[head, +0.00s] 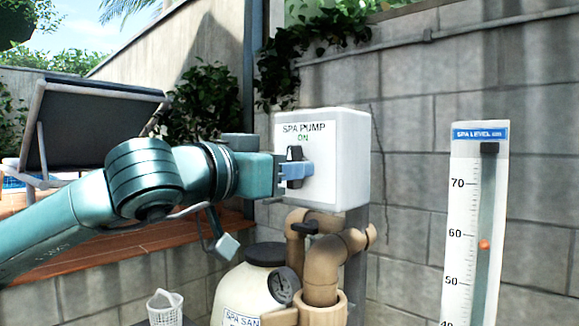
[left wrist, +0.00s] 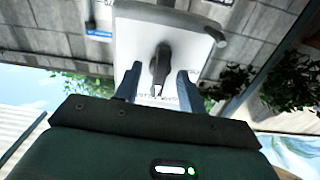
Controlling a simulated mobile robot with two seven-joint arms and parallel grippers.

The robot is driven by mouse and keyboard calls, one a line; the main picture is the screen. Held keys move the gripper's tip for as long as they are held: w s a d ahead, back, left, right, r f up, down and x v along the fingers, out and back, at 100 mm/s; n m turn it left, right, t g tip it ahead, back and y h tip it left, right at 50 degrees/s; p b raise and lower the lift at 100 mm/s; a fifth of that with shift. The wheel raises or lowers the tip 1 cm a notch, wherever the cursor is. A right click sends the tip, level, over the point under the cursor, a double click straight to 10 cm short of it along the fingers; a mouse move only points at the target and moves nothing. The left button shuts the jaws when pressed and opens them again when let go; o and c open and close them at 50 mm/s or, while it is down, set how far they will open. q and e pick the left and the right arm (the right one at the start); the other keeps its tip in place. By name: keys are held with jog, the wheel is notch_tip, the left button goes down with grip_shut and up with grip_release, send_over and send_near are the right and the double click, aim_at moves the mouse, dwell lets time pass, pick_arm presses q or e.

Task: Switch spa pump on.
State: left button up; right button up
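The spa pump switch box (head: 345,150) is a white box on the wall side, with "SPA PUMP" and a green "ON" on its front label. Its black rotary knob (head: 294,154) stands about upright on the front face, partly hidden by my left gripper (head: 296,170). In the left wrist view the knob (left wrist: 160,66) lies between the two blue fingers of the gripper (left wrist: 158,76), with a gap visible on each side. The left gripper is open around the knob. Whether a fingertip touches it, I cannot tell. My right gripper is not in view.
Brown pipes and a valve (head: 325,250) run below the box, beside a cream sand filter tank (head: 238,290) with a gauge (head: 283,286). A spa level scale (head: 470,210) stands at the right. A white basket (head: 165,308) sits at the bottom. A block wall (head: 410,90) is behind.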

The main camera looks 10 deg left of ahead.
pick_arm(q)
jog(key=shift+a, duration=0.1)
jog(key=b+v, duration=0.2)
jog(key=v, duration=0.5)
dwell(0.4)
